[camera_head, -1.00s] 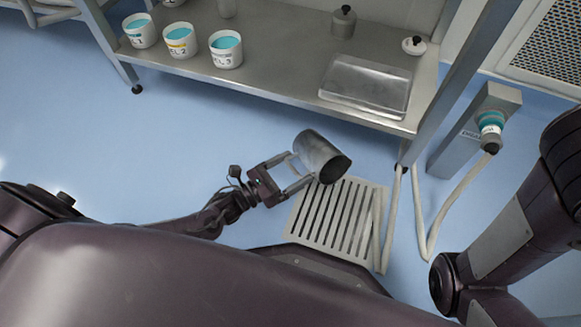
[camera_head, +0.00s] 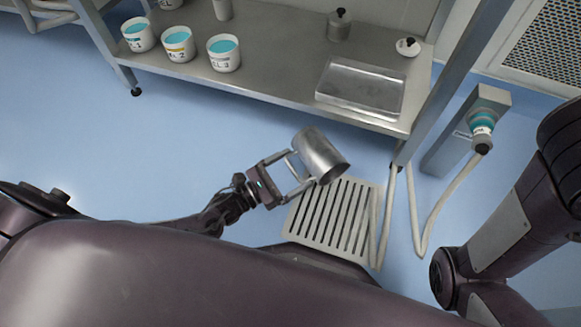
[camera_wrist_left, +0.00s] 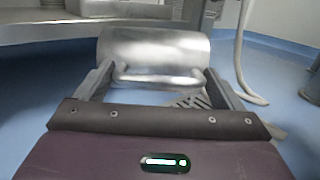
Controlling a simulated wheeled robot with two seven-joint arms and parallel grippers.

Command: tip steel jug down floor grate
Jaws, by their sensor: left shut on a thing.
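A steel jug (camera_head: 318,156) is tilted well over in the head view, its lower end pointing right and down near the upper edge of the floor grate (camera_head: 331,218). My left gripper (camera_head: 302,172) is shut on the jug. In the left wrist view the jug (camera_wrist_left: 154,56) lies across between the fingers, with its handle bar (camera_wrist_left: 157,80) facing the camera. The inside of the jug is hidden, and no liquid stream shows. My right arm shows at the right in the head view, but its gripper is out of the picture.
A pale hose (camera_head: 418,225) runs from a grey post (camera_head: 462,130) to the floor beside the grate. Blue floor lies open at left.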

